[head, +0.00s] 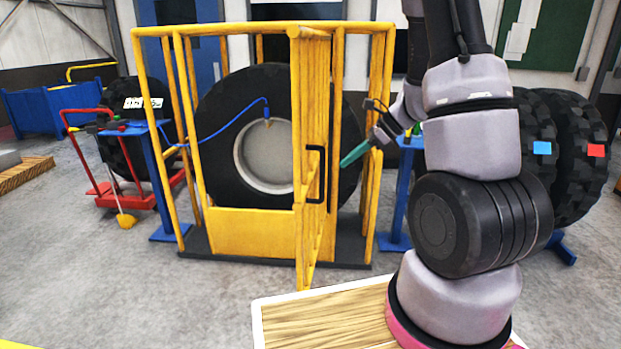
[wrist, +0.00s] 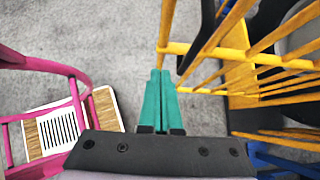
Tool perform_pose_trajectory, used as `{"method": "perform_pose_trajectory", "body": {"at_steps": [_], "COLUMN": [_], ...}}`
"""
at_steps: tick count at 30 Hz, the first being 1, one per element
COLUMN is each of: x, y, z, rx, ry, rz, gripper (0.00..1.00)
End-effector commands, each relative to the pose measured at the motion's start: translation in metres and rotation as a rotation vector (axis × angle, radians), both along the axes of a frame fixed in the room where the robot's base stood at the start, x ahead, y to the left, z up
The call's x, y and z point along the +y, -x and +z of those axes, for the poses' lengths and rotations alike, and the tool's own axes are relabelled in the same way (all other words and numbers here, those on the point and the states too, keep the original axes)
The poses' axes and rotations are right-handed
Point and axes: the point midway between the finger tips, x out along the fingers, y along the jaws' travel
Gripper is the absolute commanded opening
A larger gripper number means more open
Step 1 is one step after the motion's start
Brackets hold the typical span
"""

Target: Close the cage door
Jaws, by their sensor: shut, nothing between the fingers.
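The yellow cage (head: 245,232) stands ahead of me on a dark base, with a large black tyre (head: 222,105) inside. Its yellow barred door (head: 303,235) stands open, swung out toward me and seen almost edge-on in the head view. A black handle (head: 321,175) is on the door. My gripper (head: 346,162) has teal fingers and is just right of the door and handle, pointing left. In the wrist view my gripper (wrist: 158,75) has its fingers together and empty. Yellow bars (wrist: 205,49) lie close beyond the fingertips; contact cannot be told.
A blue hose (head: 225,133) runs from a blue stand (head: 158,185) at the left to the tyre's wheel. A red trolley (head: 125,195) is further left. More tyres (head: 583,150) stand at the right. The grey floor (head: 130,290) in front of the cage's left side is clear.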

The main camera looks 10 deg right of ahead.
Motion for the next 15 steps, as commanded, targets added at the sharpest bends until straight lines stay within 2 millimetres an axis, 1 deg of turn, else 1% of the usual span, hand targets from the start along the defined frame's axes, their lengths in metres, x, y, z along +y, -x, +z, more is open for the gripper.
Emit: {"method": "perform_pose_trajectory", "body": {"at_steps": [1,12,15], "x": [0.007,0.057,0.073], "y": [-0.001,-0.022,-0.029], "z": [-0.007,-0.062,-0.060], "rx": [0.005,0.005,-0.001], "ry": [0.000,0.002,0.002], "rz": [0.004,0.006,0.008], "gripper": [0.00,0.00,0.00]}}
